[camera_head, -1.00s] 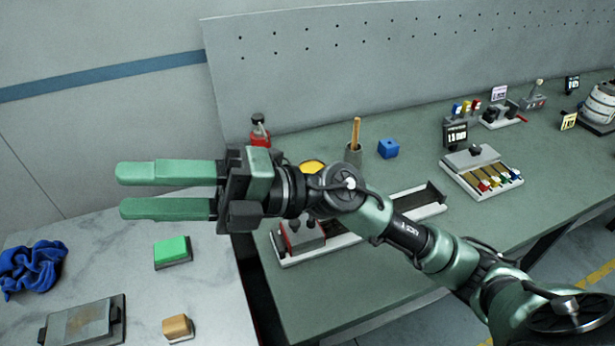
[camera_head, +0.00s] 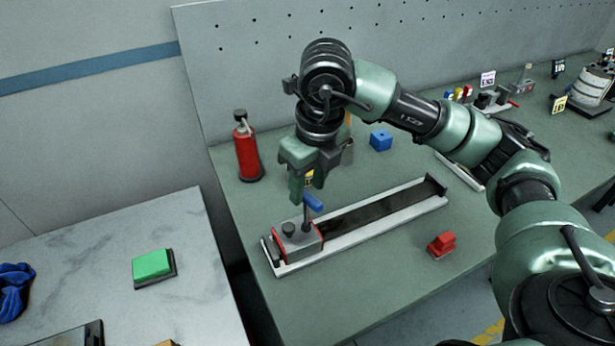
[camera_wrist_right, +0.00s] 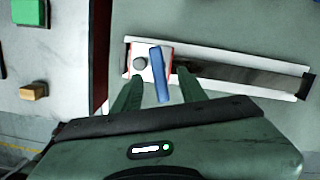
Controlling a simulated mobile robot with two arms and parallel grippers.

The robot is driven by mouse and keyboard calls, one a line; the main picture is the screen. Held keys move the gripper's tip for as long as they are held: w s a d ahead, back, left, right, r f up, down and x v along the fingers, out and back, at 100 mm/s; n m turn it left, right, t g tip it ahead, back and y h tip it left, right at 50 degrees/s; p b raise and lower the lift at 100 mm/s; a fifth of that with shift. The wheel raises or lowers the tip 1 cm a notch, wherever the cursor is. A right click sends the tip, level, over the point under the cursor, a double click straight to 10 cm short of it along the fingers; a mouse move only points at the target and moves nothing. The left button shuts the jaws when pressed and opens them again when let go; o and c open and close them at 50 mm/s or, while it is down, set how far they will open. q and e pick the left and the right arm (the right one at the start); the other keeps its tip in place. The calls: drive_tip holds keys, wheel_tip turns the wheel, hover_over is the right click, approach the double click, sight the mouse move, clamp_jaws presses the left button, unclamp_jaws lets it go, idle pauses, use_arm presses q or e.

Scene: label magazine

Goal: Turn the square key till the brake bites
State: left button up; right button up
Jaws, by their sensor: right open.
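A blue handle (camera_head: 313,202), which looks like the key's grip, stands on a dark stem on a grey and red carriage (camera_head: 299,243). The carriage sits at the left end of a long slotted rail (camera_head: 392,220), beside a dark round knob (camera_head: 288,229). My right gripper (camera_head: 308,188) is open and points down just above the carriage. In the right wrist view the blue handle (camera_wrist_right: 160,75) lies between the two spread fingers (camera_wrist_right: 160,84), slightly tilted. I cannot tell whether the fingers reach down to its height. My left gripper is out of view.
A red bottle (camera_head: 247,150) stands behind the rail's left end, and a blue block (camera_head: 381,140) behind its middle. A red stamp-like piece (camera_head: 441,245) lies in front of the rail. A green pad (camera_head: 153,264) lies on the marble table to the left.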

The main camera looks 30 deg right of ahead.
sight(305, 205)
drive_tip(key=shift+w+a+f+p, duration=0.1)
drive_tip(key=shift+w+f+p, duration=0.1)
drive_tip(key=shift+f, duration=0.85)
drive_tip(key=shift+w+f+p, duration=0.1)
drive_tip(key=shift+f+p, duration=0.1)
drive_tip(key=shift+f, duration=0.85)
drive_tip(key=shift+w+a+f+p, duration=0.1)
drive_tip(key=shift+f+p, duration=0.1)
drive_tip(key=shift+f, duration=0.85)
clamp_jaws()
drive_tip(key=shift+m+b, duration=0.35)
drive_tip(key=shift+m, duration=0.35)
drive_tip(key=shift+d+m, duration=0.1)
drive_tip(key=shift+m, duration=0.7)
